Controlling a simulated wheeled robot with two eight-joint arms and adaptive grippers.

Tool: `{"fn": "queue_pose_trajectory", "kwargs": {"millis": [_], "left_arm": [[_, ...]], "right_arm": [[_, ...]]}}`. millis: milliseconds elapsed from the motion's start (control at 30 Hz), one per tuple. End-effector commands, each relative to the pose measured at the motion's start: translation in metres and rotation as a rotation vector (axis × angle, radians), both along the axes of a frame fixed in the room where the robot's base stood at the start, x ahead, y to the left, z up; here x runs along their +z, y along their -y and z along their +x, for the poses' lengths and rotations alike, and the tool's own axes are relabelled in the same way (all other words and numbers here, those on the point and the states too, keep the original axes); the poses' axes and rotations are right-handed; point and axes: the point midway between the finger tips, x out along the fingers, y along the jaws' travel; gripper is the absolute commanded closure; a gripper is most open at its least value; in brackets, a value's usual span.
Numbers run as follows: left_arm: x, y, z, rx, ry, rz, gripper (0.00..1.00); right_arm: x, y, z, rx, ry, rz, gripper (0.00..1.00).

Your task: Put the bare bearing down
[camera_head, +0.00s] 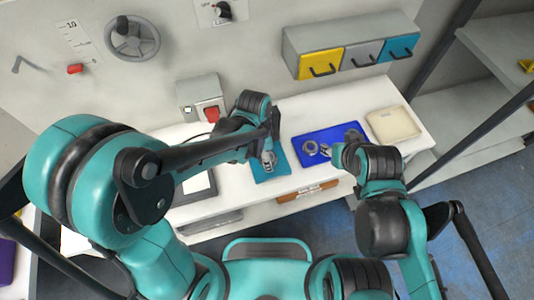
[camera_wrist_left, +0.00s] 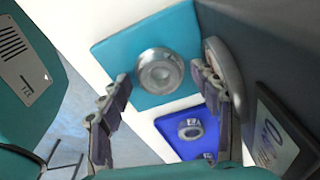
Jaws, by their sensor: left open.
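A bare metal bearing ring (camera_wrist_left: 160,71) lies on the teal mat (camera_wrist_left: 112,50) in the left wrist view, with no label seen on it. My left gripper (camera_wrist_left: 163,105) is open, its two fingers apart on either side of the ring's near side, and nothing is seen gripped. In the head view the left gripper (camera_head: 268,160) is over the teal mat (camera_head: 283,172) and largely covers the bearing. My right gripper (camera_head: 343,150) is at the right edge of the blue mat (camera_head: 345,131); its fingers are too small to read.
A bearing (camera_head: 310,148) lies on the blue mat, with small pale tags near it in the wrist view. A beige square tray (camera_head: 394,123) stands at the right of the white table. A grey box with a red button (camera_head: 211,114) stands behind the left arm.

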Motion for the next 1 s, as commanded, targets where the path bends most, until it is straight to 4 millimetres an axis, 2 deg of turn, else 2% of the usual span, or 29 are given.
{"fn": "queue_pose_trajectory", "kwargs": {"millis": [133,233,500,700,833,1000], "left_arm": [[0.004,0.000,0.000,0.000,0.000,0.000,0.36],[0.017,-0.002,0.000,0.001,0.000,0.000,0.36],[0.078,-0.009,-0.001,0.000,0.000,0.000,0.36],[0.111,-0.013,-0.002,0.000,0.000,0.000,0.36],[0.121,-0.014,-0.002,0.001,0.000,0.000,0.36],[0.123,-0.015,-0.002,0.000,0.000,0.000,0.36]], "right_arm": [[0.004,0.000,0.000,0.000,0.000,0.000,0.60],[0.009,0.000,0.000,0.000,0.000,0.000,0.60],[0.029,0.000,0.000,0.000,0.000,0.000,0.60],[0.038,0.000,0.000,0.000,0.000,0.000,0.60],[0.040,0.000,0.000,0.000,0.000,0.000,0.60],[0.040,0.000,0.000,0.000,0.000,0.000,0.60]]}}
